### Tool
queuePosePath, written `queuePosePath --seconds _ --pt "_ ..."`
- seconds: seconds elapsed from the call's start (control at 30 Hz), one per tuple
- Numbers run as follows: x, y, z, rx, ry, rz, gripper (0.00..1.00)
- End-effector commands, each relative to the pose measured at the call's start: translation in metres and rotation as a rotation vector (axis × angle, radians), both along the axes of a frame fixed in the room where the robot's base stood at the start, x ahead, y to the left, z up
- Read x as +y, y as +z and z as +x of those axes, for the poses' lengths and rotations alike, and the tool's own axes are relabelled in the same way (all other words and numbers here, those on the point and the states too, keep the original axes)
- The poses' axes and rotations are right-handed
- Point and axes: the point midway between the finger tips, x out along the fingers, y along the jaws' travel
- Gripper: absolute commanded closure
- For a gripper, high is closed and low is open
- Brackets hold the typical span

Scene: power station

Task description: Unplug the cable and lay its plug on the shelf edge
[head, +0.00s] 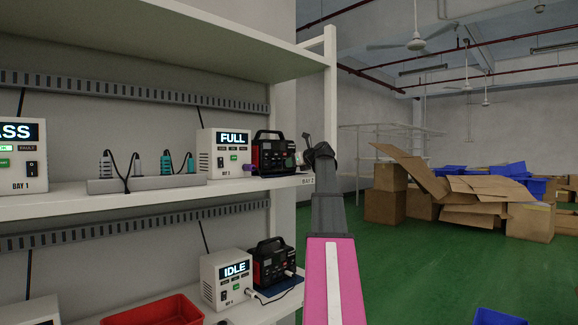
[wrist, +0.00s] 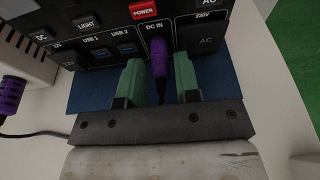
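A purple plug (wrist: 157,62) sits in the DC IN socket of the black and red power station (head: 271,152), whose front panel fills the top of the wrist view (wrist: 105,35). My gripper (wrist: 160,85) is open, with its green fingers on either side of the plug and visible gaps between. In the head view my gripper (head: 299,158) is in front of the power station's right side, and the plug is hidden there. Another purple plug (wrist: 10,95) is in the white charger reading FULL (head: 222,150). The shelf edge (head: 150,203) runs below them.
A power strip (head: 150,184) with several plugs stands to the left on the same shelf. A white shelf post (head: 331,85) rises just behind my arm. The lower shelf holds an IDLE charger (head: 228,278), another power station (head: 271,262) and a red bin (head: 155,312).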

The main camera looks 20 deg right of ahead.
Motion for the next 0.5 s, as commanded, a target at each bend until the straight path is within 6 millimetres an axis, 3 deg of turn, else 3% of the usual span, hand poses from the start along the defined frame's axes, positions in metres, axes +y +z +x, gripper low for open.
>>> queuePosePath --seconds 0.2,0.3,0.5 --pt "0.0001 0.0001 -0.0001 0.000 0.000 0.000 0.70" --pt "0.0001 0.0001 -0.0001 0.000 0.000 0.000 1.00" --pt "0.0000 0.0002 -0.0003 0.000 0.000 0.000 1.00"
